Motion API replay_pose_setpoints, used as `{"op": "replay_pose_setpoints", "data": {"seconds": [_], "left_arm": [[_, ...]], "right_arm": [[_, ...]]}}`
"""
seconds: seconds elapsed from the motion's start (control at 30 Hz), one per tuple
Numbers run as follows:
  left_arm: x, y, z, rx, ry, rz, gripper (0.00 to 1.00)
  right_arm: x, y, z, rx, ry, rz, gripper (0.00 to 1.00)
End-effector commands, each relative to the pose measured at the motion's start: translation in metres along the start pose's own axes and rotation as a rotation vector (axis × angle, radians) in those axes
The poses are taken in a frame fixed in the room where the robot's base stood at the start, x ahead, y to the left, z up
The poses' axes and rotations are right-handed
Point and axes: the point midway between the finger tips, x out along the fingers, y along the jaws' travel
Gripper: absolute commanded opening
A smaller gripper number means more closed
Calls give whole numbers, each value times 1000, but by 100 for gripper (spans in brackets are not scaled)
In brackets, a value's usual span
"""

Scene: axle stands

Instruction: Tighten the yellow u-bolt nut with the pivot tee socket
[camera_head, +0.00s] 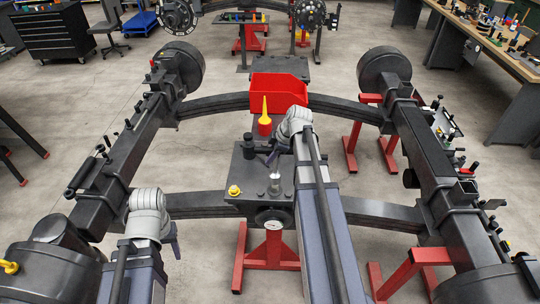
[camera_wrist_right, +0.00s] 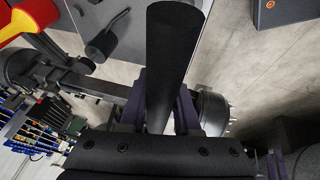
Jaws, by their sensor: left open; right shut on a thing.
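My right gripper (camera_head: 274,154) is over the grey centre table, partly hidden by its own wrist. In the right wrist view it is shut on a thick black cylindrical handle (camera_wrist_right: 174,55), which runs up between the fingers. The handle's far end is out of sight, so I cannot tell if it belongs to the pivot tee socket. My left gripper (camera_head: 174,241) is open and empty, low at the left beside the axle beam. A small yellow nut-like piece (camera_head: 234,191) sits at the table's front left corner. Another yellow piece (camera_head: 9,267) is at the far left edge.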

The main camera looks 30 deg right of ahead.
Motion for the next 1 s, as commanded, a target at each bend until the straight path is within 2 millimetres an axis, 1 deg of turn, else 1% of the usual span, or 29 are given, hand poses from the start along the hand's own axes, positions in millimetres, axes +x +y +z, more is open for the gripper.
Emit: {"op": "replay_pose_setpoints", "data": {"seconds": [0.03,0.27,0.4,0.57,0.6,0.7,0.8,1.0], "left_arm": [[4,0,0,2,0,0,50],[14,1,-1,8,1,-1,50],[28,2,-2,15,1,-2,50],[41,3,-3,24,1,-3,50],[49,4,-3,26,2,-3,50],[56,4,-4,30,2,-3,50],[59,5,-4,33,2,-3,50],[58,4,-4,33,2,-3,50]], "right_arm": [[4,-1,2,0,0,0,0],[12,-3,5,0,0,0,0],[26,-6,10,0,0,0,0],[38,-8,16,0,0,0,0],[45,-10,18,0,0,0,0],[52,-11,21,0,0,0,0],[54,-12,22,0,0,0,0],[53,-12,22,0,0,0,0]]}}
